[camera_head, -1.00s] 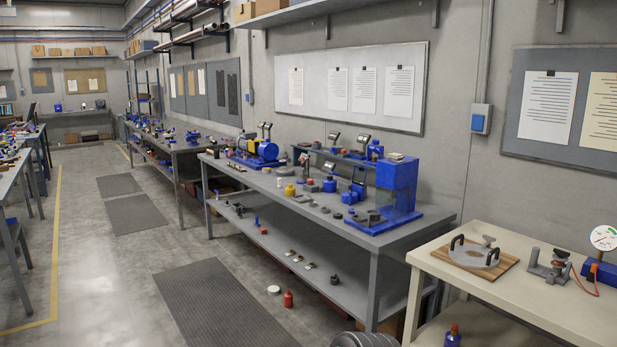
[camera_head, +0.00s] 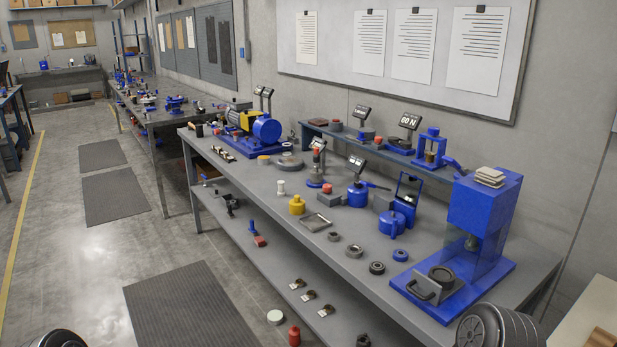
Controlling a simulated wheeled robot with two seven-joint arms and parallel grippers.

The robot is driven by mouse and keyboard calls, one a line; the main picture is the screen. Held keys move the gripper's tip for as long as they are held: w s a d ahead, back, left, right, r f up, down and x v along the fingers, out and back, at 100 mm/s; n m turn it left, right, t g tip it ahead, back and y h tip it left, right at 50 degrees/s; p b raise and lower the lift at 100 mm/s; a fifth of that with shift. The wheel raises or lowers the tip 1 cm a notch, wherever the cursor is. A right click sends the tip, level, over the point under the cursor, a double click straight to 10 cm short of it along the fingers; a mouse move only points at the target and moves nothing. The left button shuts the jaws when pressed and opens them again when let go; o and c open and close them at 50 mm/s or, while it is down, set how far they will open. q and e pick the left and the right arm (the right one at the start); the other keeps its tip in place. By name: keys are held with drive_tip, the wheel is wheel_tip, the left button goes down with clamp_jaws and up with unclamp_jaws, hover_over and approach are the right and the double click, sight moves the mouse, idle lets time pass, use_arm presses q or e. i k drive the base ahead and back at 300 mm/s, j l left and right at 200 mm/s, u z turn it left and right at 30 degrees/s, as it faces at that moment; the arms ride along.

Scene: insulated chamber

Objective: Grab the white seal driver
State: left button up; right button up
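A small white spool-shaped piece (camera_head: 281,187), which looks like the white seal driver, stands upright on the grey workbench (camera_head: 262,208). It is left of a yellow cylinder (camera_head: 297,205) and in front of a grey disc. Nothing touches it. Neither of my grippers is in view. Dark ribbed parts that look like my own arms show at the bottom left and bottom right edges.
A blue press (camera_head: 482,215) stands at the bench's right end. Blue tools, rings and a tray (camera_head: 315,222) crowd the benchtop. A lower shelf (camera_head: 300,275) holds small parts. A white disc (camera_head: 275,317) and red bottle (camera_head: 294,336) are low in front.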

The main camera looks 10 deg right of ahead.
sight(280, 193)
drive_tip(key=i, duration=0.1)
drive_tip(key=i+z, duration=0.1)
drive_tip(key=z, duration=0.7)
drive_tip(key=i+j+z, duration=0.15)
drive_tip(key=j+z, duration=0.15)
drive_tip(key=i+j+z, duration=0.1)
drive_tip(key=j+z, duration=0.15)
drive_tip(key=j, duration=0.15)
drive_tip(key=i+j+z, duration=0.1)
drive_tip(key=j+z, duration=0.45)
drive_tip(key=j, duration=0.2)
drive_tip(key=i+j+z, duration=0.1)
drive_tip(key=j, duration=1.05)
drive_tip(key=i+j, duration=0.1)
drive_tip(key=j, duration=1.1)
drive_tip(key=z, duration=0.05)
